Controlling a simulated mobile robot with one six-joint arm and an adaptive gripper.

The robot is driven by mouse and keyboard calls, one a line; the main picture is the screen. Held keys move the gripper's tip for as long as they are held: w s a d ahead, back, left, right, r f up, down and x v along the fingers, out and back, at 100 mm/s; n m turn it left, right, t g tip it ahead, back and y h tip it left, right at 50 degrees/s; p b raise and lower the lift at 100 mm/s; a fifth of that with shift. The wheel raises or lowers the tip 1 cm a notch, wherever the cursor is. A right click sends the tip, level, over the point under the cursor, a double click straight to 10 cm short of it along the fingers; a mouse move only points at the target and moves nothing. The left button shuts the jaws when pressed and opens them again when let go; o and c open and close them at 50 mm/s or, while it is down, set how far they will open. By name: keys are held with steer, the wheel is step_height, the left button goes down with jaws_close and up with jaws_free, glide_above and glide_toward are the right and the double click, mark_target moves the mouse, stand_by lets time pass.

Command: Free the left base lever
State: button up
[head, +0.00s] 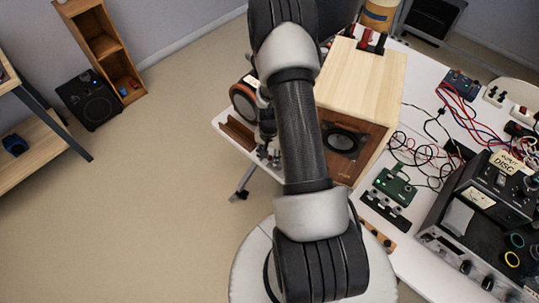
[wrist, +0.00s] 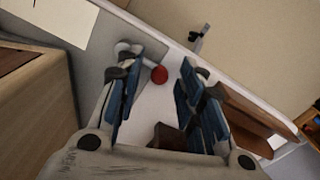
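A round red knob (wrist: 159,75) shows between my fingers in the wrist view, with a short pale rod running from it toward the left finger. It may be the end of the left base lever; I cannot tell for sure. My gripper (wrist: 158,88) is open, its blue-padded fingers on either side of the knob and no contact visible. In the head view my gripper (head: 268,150) is at the left side of the pale wooden speaker box (head: 362,75), partly hidden by my arm. The knob is not discernible there.
A brown wooden rail (head: 237,133) lies at the white table's left edge, close to my gripper; it also shows in the wrist view (wrist: 252,120). Circuit boards (head: 394,187), loose wires and a metal instrument (head: 470,250) crowd the table's right. The floor to the left is clear.

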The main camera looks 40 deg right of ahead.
steer(key=shift+c, duration=0.4)
jaws_close()
steer(key=shift+a+n, duration=0.1)
steer(key=shift+n, duration=0.2)
steer(key=shift+s+a+n, duration=0.15)
steer(key=shift+a+n, duration=0.3)
steer(key=shift+n, duration=0.75)
steer(key=n, duration=0.1)
steer(key=a+n, duration=0.1)
steer(key=n, duration=0.1)
steer(key=shift+s+a+n+b, duration=0.15)
steer(key=shift+s+n+b, duration=0.15)
steer(key=shift+s, duration=0.1)
steer(key=n, duration=0.1)
steer(key=s+a+n, duration=0.1)
steer(key=n, duration=0.1)
steer(key=shift+n, duration=0.3)
steer(key=shift+s+a+n, duration=0.15)
steer(key=shift+s+n, duration=0.2)
steer(key=shift+n, duration=0.6)
steer(key=shift+s+a+n, duration=0.1)
steer(key=shift+s+n, duration=0.2)
steer(key=shift+n, duration=0.65)
steer(key=shift+s, duration=0.1)
